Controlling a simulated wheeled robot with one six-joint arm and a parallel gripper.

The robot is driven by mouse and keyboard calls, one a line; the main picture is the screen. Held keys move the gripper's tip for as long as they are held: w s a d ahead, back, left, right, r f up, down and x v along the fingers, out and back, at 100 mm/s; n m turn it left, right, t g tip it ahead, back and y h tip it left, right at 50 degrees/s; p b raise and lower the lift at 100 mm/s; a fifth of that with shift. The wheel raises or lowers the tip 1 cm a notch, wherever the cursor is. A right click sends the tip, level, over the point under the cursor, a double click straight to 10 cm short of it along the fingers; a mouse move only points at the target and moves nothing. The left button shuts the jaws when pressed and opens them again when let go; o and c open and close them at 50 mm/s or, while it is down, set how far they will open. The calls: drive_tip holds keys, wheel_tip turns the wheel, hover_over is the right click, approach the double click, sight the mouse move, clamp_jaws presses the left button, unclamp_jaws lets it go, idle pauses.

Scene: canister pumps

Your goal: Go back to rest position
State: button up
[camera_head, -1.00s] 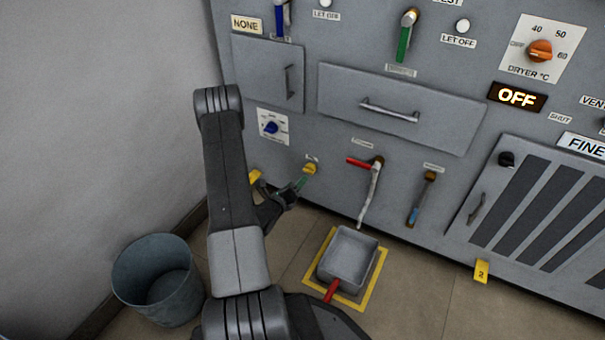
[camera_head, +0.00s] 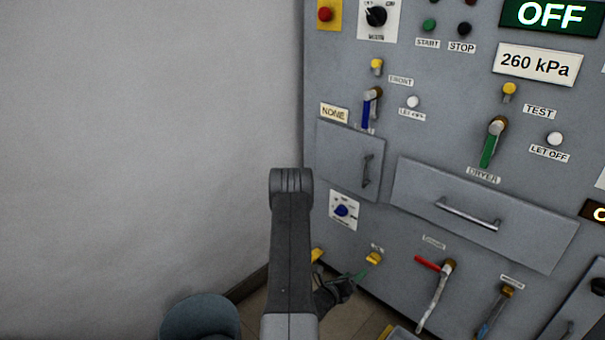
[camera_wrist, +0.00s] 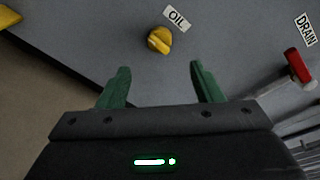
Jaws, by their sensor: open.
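My gripper (camera_wrist: 160,88) is open and empty in the wrist view, its two green fingers apart with the grey panel beyond them. The yellow OIL knob (camera_wrist: 160,40) lies ahead of the gap between the fingertips, apart from them. In the head view my gripper (camera_head: 358,277) is small and low, just below and left of the OIL knob (camera_head: 374,258). My arm stands in front of the panel's left part. The head view does not show the jaws clearly.
A red-handled DRAIN valve (camera_head: 435,264) is right of the knob; its red end (camera_wrist: 299,66) shows in the wrist view. A bluish bin (camera_head: 200,318) stands low left. A drawer handle (camera_head: 468,213) sticks out above. The wall at left is bare.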

sight(371, 261)
drive_tip(key=b+x, duration=0.3)
drive_tip(key=x, duration=0.8)
drive_tip(key=shift+d+f, duration=0.1)
